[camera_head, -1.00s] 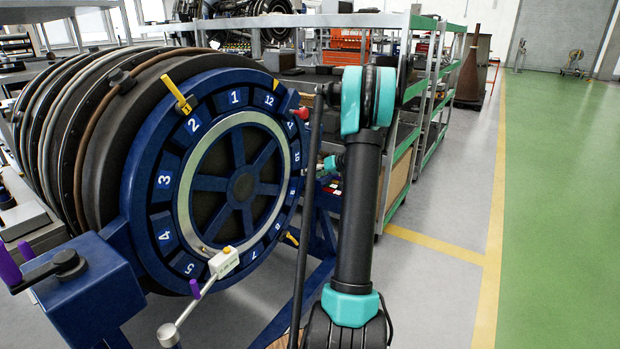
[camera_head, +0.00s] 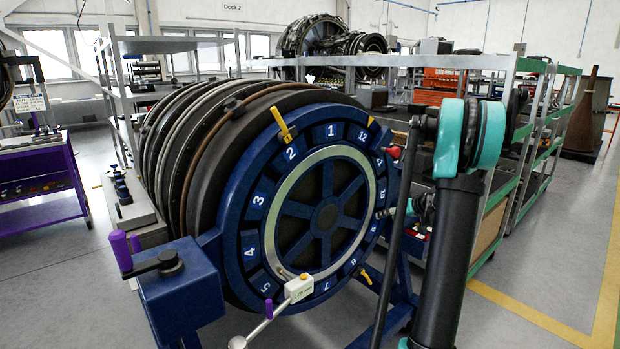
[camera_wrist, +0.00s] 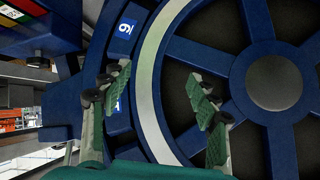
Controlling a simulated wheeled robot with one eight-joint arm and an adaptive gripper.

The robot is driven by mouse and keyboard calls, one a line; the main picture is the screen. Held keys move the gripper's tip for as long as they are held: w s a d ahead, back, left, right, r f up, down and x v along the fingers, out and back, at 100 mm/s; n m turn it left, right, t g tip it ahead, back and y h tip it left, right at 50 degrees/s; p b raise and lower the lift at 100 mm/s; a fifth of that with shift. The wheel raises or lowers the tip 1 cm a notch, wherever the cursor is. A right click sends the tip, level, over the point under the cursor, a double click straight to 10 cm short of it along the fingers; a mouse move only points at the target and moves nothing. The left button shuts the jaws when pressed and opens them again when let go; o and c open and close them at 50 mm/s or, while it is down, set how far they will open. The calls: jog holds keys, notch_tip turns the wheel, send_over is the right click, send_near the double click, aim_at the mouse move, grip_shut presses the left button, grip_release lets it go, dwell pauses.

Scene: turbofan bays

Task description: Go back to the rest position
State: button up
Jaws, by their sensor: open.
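My gripper (camera_wrist: 160,105) is open and empty in the wrist view, its two green-padded fingers apart. They are in front of the blue numbered ring (camera_wrist: 185,52) of the turbofan fixture, with its pale inner ring (camera_wrist: 150,75) between them. I cannot tell how far they are from the surface. In the head view, my gripper (camera_head: 386,212) shows small at the right side of the numbered wheel (camera_head: 233,220), partly behind my raised black and teal arm.
A blue crank box (camera_head: 180,290) and a white-headed handle (camera_head: 299,288) stand at the wheel's front. Green-edged shelving (camera_head: 505,170) is behind my arm. A purple cart (camera_head: 40,215) is at far left. Grey floor (camera_head: 75,290) is clear between cart and fixture.

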jog(key=s+a+g+h, duration=0.1)
jog(key=s+a+g, duration=0.1)
jog(key=s+a, duration=0.7)
jog(key=s+a+g+h, duration=0.1)
jog(key=s+a, duration=0.5)
jog(key=s, duration=0.5)
jog(key=s+a+f+m+g+h, duration=0.1)
jog(key=s+f, duration=0.2)
jog(key=s, duration=0.7)
jog(key=s+a+f+m+h, duration=0.1)
jog(key=s+f+h, duration=0.1)
jog(key=s, duration=0.8)
jog(key=shift+s+a+f+g, duration=0.3)
jog(key=shift+s+f+g, duration=0.1)
jog(key=shift+f, duration=0.35)
